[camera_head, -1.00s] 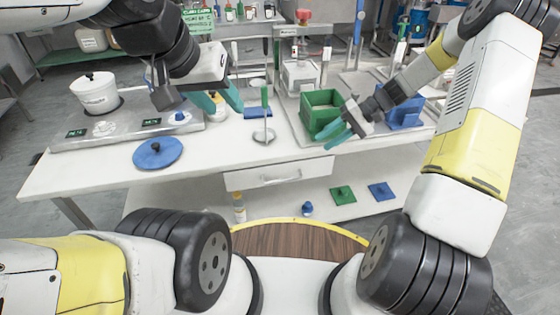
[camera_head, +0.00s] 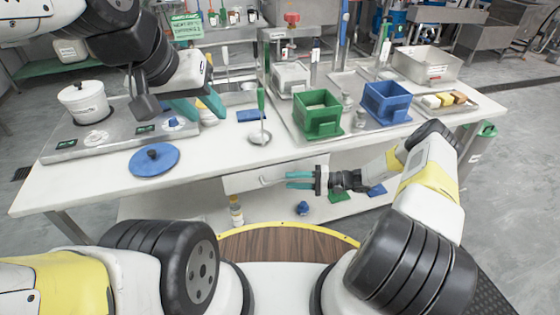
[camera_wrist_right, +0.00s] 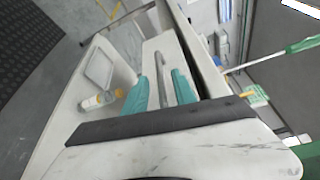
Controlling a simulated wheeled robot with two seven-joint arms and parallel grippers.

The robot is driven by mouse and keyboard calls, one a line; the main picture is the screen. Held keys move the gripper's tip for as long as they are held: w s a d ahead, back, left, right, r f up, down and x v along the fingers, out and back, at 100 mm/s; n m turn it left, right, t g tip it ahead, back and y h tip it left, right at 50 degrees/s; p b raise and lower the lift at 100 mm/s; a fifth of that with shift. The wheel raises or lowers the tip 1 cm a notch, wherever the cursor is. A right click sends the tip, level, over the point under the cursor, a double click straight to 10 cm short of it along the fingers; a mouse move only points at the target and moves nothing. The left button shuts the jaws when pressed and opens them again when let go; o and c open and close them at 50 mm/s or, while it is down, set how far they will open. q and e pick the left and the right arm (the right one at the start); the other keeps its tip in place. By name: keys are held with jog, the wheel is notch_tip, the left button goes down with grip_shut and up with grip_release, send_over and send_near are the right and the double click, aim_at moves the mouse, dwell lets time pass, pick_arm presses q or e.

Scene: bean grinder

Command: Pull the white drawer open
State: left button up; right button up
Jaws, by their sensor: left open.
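The white drawer (camera_head: 240,183) sits under the front of the white table, and its pale bar handle (camera_head: 270,181) faces me. My right gripper (camera_head: 298,180) is open at the drawer front, its teal fingers pointing left at the handle. In the right wrist view the handle (camera_wrist_right: 162,80) lies between the two separated fingers (camera_wrist_right: 158,88); I cannot tell whether they touch it. The drawer front (camera_wrist_right: 160,46) shows beyond. A dark strip separates the drawer from the tabletop edge. My left gripper (camera_head: 196,108) is open and empty above the table's left part.
The table (camera_head: 80,176) carries a white pot (camera_head: 84,104), a blue lid (camera_head: 154,161), a ladle (camera_head: 260,136), a green bin (camera_head: 318,114) and a blue bin (camera_head: 387,102). A lower shelf (camera_head: 190,203) holds a bottle (camera_head: 236,213) and a small blue item (camera_head: 302,208).

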aim_at(285, 180)
jog(key=a, duration=0.4)
jog(key=shift+w+a+f, duration=0.15)
jog(key=shift+a+f, duration=0.05)
jog(key=shift+a, duration=0.2)
jog(key=shift+c, duration=0.2)
grip_shut()
dwell(0.9)
